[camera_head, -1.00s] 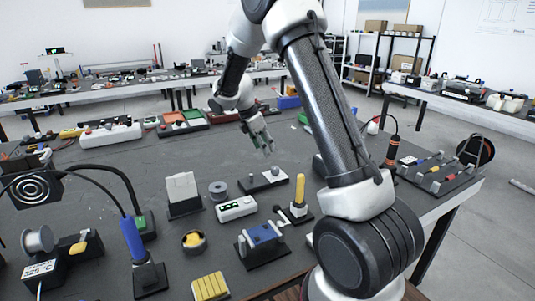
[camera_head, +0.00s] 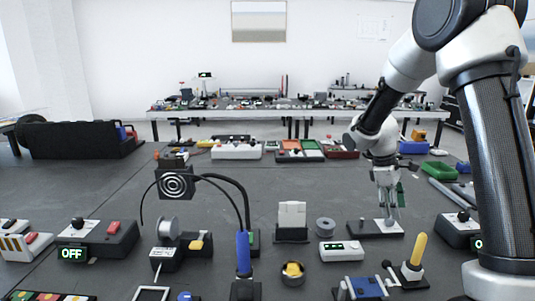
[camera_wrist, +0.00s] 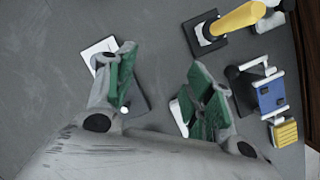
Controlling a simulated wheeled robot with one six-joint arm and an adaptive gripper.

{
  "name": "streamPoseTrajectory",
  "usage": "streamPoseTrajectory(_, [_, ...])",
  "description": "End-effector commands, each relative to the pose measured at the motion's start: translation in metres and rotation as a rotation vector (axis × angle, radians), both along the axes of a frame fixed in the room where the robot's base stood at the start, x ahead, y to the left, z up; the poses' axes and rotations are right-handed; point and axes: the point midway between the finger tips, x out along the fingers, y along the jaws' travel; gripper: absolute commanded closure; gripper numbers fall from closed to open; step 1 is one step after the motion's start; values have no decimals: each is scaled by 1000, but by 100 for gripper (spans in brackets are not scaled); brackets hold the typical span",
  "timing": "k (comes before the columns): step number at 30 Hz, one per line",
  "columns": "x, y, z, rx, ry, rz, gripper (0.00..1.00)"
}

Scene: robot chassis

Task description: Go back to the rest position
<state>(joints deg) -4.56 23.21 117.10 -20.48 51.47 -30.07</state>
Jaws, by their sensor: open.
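My gripper (camera_head: 393,205) hangs at the right of the head view, fingers pointing down over a small black-based device (camera_head: 370,230) with a light part. In the wrist view my gripper (camera_wrist: 162,68) has its two green-padded fingers spread apart with nothing between them. The white and black device also shows in the wrist view (camera_wrist: 97,50), partly hidden behind the left finger. I cannot tell whether the fingertips touch it.
A yellow-handled lever (camera_head: 416,250), a blue block device (camera_head: 362,288) and a white display box (camera_head: 341,250) stand close by. A blue-handled soldering iron (camera_head: 243,255) and a fan unit (camera_head: 175,185) are further left. Grey tabletop (camera_head: 70,185) is clear at left.

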Motion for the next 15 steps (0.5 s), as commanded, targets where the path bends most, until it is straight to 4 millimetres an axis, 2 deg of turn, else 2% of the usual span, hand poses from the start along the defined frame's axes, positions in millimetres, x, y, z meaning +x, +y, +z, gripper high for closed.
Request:
streamPoseTrajectory(1, [-16, 1, 12, 8, -24, -75, 47])
streamPoseTrajectory(9, [-107, 11, 73, 78, -166, -482, 47])
streamPoseTrajectory(15, [-172, 20, 107, 158, -272, -698, 47])
